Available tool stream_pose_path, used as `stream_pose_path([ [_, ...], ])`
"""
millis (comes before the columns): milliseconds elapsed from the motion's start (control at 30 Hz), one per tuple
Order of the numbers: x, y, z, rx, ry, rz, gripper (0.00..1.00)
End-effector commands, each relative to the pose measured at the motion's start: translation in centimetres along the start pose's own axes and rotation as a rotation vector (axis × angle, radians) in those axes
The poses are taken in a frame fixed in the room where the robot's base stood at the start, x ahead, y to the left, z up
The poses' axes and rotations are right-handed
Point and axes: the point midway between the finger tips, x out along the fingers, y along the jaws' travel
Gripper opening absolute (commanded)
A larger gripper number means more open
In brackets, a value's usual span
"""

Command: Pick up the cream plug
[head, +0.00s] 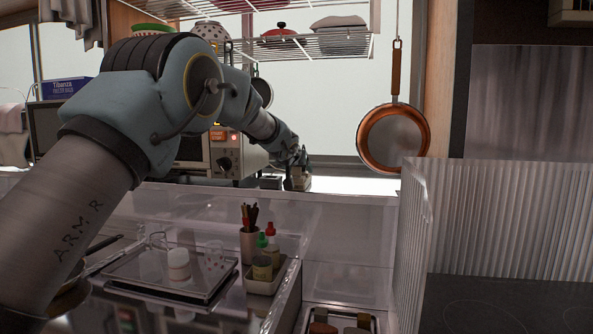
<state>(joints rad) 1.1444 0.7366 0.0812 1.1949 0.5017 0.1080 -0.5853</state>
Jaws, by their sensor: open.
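My gripper (299,180) is at the far end of my arm, low over the bright ledge by the window. It is small in view, and the arm partly covers it. The jaws are open. A small beige shape shows right at the fingers, too small to tell whether it is the cream plug or part of my gripper. I cannot pick out the cream plug with certainty anywhere else in the head view.
A toaster oven (228,160) stands left of my gripper. A copper pan (394,138) hangs at the right, and a wire rack (330,46) is above. A clear tray (130,285) and a caddy with bottles (266,280) stand nearer. The ledge (350,185) right of my gripper looks clear.

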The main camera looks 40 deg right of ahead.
Motion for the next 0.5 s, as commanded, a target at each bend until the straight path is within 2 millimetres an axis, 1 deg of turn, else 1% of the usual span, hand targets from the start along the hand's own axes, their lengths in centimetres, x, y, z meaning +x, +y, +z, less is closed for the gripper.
stream_pose_path([
  [67, 0.0, 0.0, 0.04, 0.0, 0.0, 0.0, 0.7],
  [167, -0.01, -0.01, 0.04, 0.0, 0.0, 0.0, 0.6],
  [500, -0.02, 0.0, 0.04, 0.0, -0.001, 0.0, 0.22],
])
